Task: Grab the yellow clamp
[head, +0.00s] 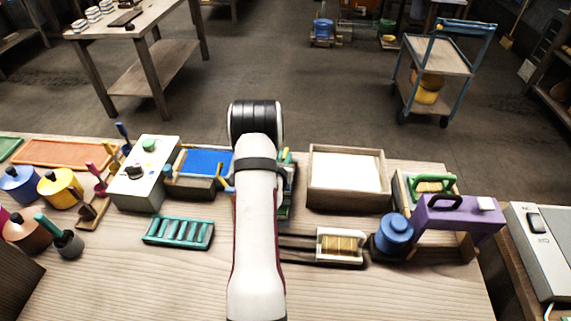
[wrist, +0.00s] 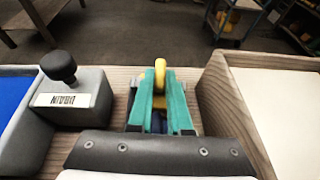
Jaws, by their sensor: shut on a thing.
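The yellow clamp (wrist: 160,76) shows in the wrist view as a rounded yellow loop, with two teal-green pieces (wrist: 176,105) close on either side. More yellow shows low between those pieces. My gripper (wrist: 161,127) shows as two dark fingertips at the foot of the teal pieces, shut on the clamp. The exact contact is hidden by the dark cover in front. In the head view my arm hides the gripper and most of the clamp. Only green, yellow and blue bits show just right of the arm.
A grey box with a black knob (wrist: 58,68) stands close on the left. A wooden tray with a white filling (head: 346,202) stands close on the right. A teal rack (head: 179,231) lies left of my arm. The front of the bench (head: 150,290) is clear.

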